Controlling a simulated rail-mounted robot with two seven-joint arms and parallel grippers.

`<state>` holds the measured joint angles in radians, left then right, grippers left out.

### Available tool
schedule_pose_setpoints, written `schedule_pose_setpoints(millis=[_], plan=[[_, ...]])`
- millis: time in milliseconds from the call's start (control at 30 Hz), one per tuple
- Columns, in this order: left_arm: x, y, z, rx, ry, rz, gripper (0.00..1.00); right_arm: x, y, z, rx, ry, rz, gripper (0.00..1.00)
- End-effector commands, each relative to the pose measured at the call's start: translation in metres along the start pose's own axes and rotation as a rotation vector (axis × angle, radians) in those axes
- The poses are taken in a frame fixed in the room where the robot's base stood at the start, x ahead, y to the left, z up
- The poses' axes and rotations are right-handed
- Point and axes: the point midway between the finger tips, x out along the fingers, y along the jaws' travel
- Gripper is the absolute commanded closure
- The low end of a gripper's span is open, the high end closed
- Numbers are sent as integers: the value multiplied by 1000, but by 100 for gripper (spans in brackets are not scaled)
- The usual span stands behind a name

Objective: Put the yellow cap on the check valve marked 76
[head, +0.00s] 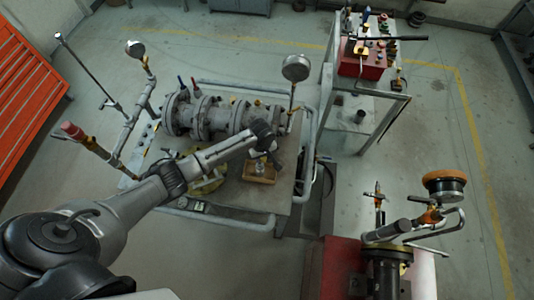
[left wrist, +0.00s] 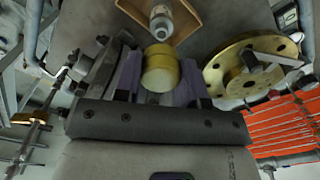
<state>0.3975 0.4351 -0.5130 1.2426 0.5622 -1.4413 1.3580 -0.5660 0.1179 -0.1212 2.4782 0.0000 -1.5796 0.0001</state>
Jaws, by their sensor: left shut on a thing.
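My left gripper (head: 267,140) is above the right part of the work table (head: 235,203), beside a grey flanged valve assembly (head: 215,116). In the left wrist view its purple-grey fingers (left wrist: 158,82) are shut on the yellow cap (left wrist: 160,70), a short, round, brass-yellow piece. The cap is hidden in the head view. No marking 76 is readable, so I cannot tell which part is that check valve. My right gripper is not in view.
An open box (head: 259,172) with a small bottle (left wrist: 161,22) stands just past the fingers. A brass flange (left wrist: 245,72) lies beside the gripper. A gauge (head: 296,68) and pipe rails rise around the table. Red equipment (head: 362,60) stands on a back-right bench.

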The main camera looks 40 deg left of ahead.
Motion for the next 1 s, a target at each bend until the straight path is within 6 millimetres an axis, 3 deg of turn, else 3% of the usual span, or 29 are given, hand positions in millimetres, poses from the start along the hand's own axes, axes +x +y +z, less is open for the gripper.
schedule_pose_setpoints(millis=[467, 1000], plan=[[14, -4, -12, -18, 1, 1, 84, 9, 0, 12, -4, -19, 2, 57], [50, -4, -12, -18, 2, 2, 84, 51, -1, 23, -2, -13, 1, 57]])
